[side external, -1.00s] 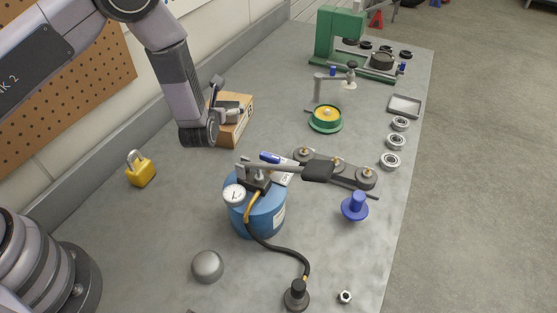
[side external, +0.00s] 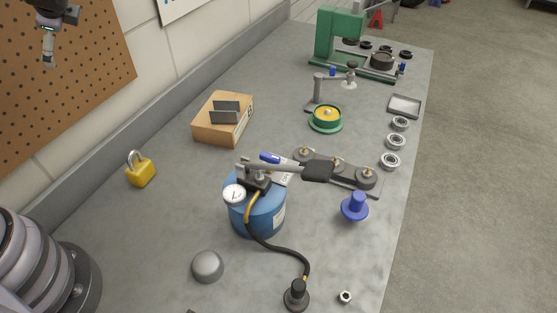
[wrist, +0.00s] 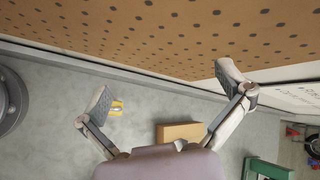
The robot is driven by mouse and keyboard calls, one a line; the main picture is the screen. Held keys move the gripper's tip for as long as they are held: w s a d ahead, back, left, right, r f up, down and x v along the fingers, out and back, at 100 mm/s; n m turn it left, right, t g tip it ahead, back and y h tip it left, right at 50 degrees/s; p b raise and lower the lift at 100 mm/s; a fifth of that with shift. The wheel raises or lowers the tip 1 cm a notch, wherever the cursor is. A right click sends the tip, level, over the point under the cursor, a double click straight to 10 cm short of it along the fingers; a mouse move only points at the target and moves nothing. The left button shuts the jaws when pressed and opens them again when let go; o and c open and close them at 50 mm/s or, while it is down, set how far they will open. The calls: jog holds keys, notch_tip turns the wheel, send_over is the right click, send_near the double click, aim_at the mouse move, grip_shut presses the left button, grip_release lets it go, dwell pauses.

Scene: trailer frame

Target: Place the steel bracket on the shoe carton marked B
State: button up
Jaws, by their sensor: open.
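The steel bracket (side external: 225,112), a dark grey angled piece with upright faces, rests on top of the brown shoe carton (side external: 207,132). A letter B shows on the carton's end. In the wrist view the carton (wrist: 180,132) is partly behind my gripper's body, and I cannot make out the bracket there. My gripper (wrist: 165,85) is open and empty, its fingers spread wide. In the side view my gripper (side external: 50,40) is at the top left, in front of the pegboard, high above and apart from the carton.
A yellow padlock (side external: 141,174) sits left of the carton. A blue gas canister (side external: 259,213) with gauge and hose stands in front. A green press (side external: 338,40) is at the back. Several bearings (side external: 390,161) line the right edge. Bare bench surrounds the carton.

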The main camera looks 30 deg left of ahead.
jog(key=s+d+r+n+t+h, duration=0.1)
jog(key=s+d+r+n+h, duration=0.1)
jog(key=s, duration=0.5)
jog(key=s+d+r+n+t+h, duration=0.1)
jog(key=s+d+r+n+h, duration=0.2)
jog(key=s+d+n+h, duration=0.2)
jog(key=s+n+h, duration=0.2)
jog(key=s+n, duration=0.1)
jog(key=n, duration=0.1)
jog(key=shift+d+r+t, duration=0.2)
jog(key=shift+r+t, duration=0.1)
jog(key=shift+t, duration=0.1)
